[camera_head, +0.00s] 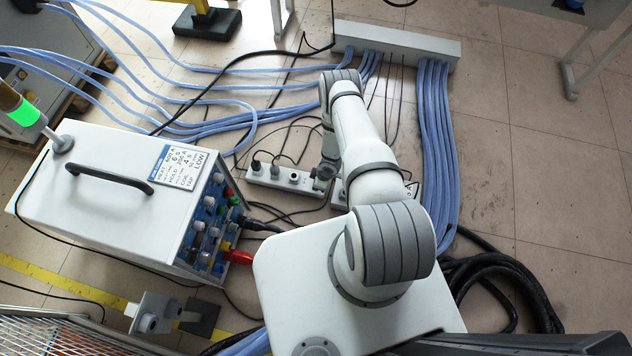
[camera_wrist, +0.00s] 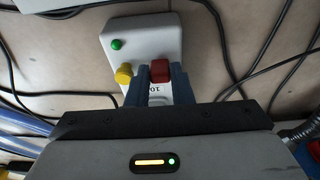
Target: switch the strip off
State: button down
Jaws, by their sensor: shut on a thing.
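The white power strip (camera_head: 282,178) lies on the tiled floor, with black plugs in its left part. Its right part is hidden behind my arm. In the wrist view the strip's end (camera_wrist: 150,35) carries a lit green lamp (camera_wrist: 117,44), a yellow knob (camera_wrist: 124,73) and a red switch (camera_wrist: 160,69). The two blue fingers of my gripper (camera_wrist: 158,82) stand on either side of the red switch and are shut on it. The printing below the switch is partly covered by the fingers. In the head view my gripper (camera_head: 324,176) is down at the strip, mostly hidden.
Black cables run around the strip. The white heater box (camera_head: 110,195) with a black handle stands to the left. Blue hoses (camera_head: 435,150) run from a long grey manifold (camera_head: 400,42) behind. Open floor (camera_head: 540,160) lies to the right.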

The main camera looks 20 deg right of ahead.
jog(key=shift+s+d+f+t+y+b, duration=0.15)
jog(key=shift+d+t+y+b, duration=0.2)
jog(key=shift+b, duration=0.3)
jog(key=shift+w+d+f+t+y+b, duration=0.1)
jog(key=shift+t+y+b, duration=0.05)
jog(key=shift+y+b, duration=0.4)
jog(key=shift+s+y+b, duration=0.15)
jog(key=shift+y+b, duration=0.15)
jog(key=shift+b, duration=0.25)
jog(key=shift+d+r, duration=0.1)
jog(key=c, duration=1.6)
grip_release()
jog(key=shift+o, duration=0.2)
jog(key=shift+s, duration=0.1)
jog(key=p+v, duration=0.2)
jog(key=v, duration=0.5)
jog(key=shift+s+r, duration=0.25)
jog(key=shift+r, duration=0.1)
jog(key=shift+w+d, duration=0.1)
jog(key=shift+d, duration=0.1)
